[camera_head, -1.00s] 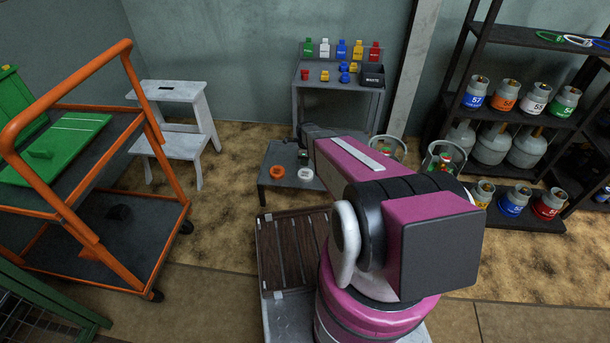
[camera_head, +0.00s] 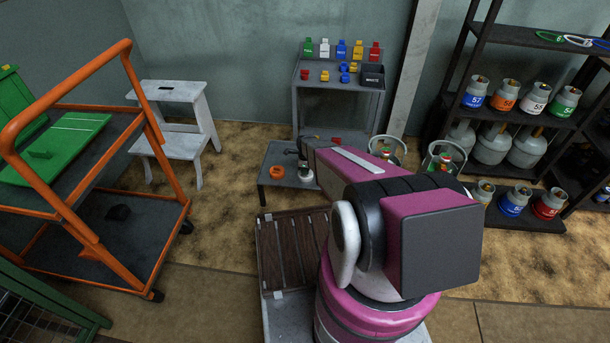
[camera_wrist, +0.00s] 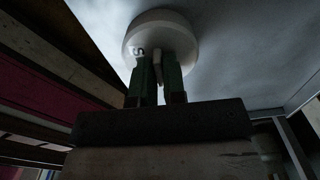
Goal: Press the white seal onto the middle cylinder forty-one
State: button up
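The white seal (camera_head: 305,175) is on the low dark table (camera_head: 272,198), right of an orange ring-like piece (camera_head: 277,171). My gripper (camera_head: 304,155) is just above it, pointing down. In the wrist view, the seal is a pale round disc (camera_wrist: 182,22) with a dark mark, and a pale tab rises from it between the two fingers (camera_wrist: 160,80). The fingers sit close on both sides of that tab and look shut on it. Two cylinders with collars (camera_head: 443,160) (camera_head: 387,148) stand on the floor behind my arm, partly hidden. I cannot read forty-one on any cylinder.
A rack of numbered cylinders (camera_head: 535,97) stands at the right. A small grey table (camera_head: 312,75) with coloured tags and a dark bin (camera_head: 372,75) is at the back. A white step stool (camera_head: 178,140) and an orange-framed trolley (camera_head: 80,240) stand left, with bare floor between.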

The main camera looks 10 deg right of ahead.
grip_shut()
jog(key=shift+r, duration=0.1)
jog(key=shift+r, duration=1.95)
